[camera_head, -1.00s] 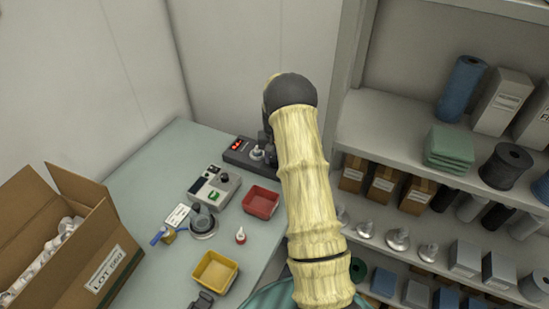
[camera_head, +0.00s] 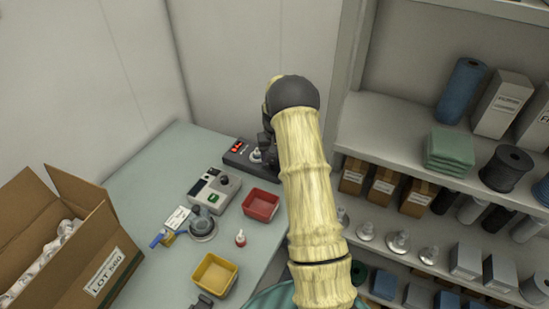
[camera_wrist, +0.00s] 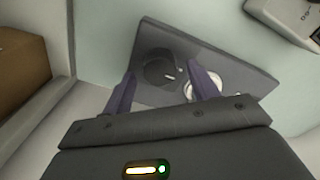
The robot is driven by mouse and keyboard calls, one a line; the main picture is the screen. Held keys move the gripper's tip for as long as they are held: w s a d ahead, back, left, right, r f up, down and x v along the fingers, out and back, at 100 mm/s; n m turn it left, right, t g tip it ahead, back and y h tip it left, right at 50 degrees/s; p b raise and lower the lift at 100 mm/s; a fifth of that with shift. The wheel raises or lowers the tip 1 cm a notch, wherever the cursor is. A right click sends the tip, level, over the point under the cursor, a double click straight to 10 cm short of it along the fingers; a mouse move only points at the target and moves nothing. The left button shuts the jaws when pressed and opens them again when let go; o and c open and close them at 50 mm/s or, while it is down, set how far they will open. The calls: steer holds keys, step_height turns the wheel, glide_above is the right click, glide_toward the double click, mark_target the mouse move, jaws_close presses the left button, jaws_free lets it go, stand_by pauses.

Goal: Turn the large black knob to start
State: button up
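The large black knob (camera_wrist: 158,72) is round with a short white mark. It sits on a dark grey panel (camera_wrist: 232,76) in the wrist view; in the head view my arm covers the knob. My gripper (camera_wrist: 162,78) is open. Its two fingers are spread to either side of the knob in the wrist view, with nothing held. I cannot tell whether they touch it or how far above it they are. In the head view the panel (camera_head: 234,158) shows red lights near its far left edge.
A white round part (camera_head: 256,154) stands on the panel, partly behind my right finger in the wrist view. A grey control box (camera_head: 226,192) with a small black knob, a red bin (camera_head: 261,206) and a yellow bin (camera_head: 214,274) are nearby. Shelves stand to the right.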

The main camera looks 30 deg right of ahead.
mark_target(273, 162)
step_height(273, 162, up, 17)
steer(key=b, duration=0.2)
steer(key=shift+r, duration=0.2)
steer(key=shift+s+a, duration=0.15)
stand_by(0.6)
steer(key=s+a+f+n, duration=0.1)
steer(key=s+a, duration=0.5)
steer(key=s, duration=0.3)
steer(key=s+a+f+n+t, duration=0.1)
steer(key=s+a+f, duration=0.1)
steer(key=s+a, duration=0.3)
steer(key=s+a+f+n+t, duration=0.1)
steer(key=s+a, duration=0.5)
steer(key=s, duration=0.7)
steer(key=shift+s+a+f, duration=0.15)
steer(key=shift+a+f, duration=0.2)
steer(key=shift+f, duration=0.1)
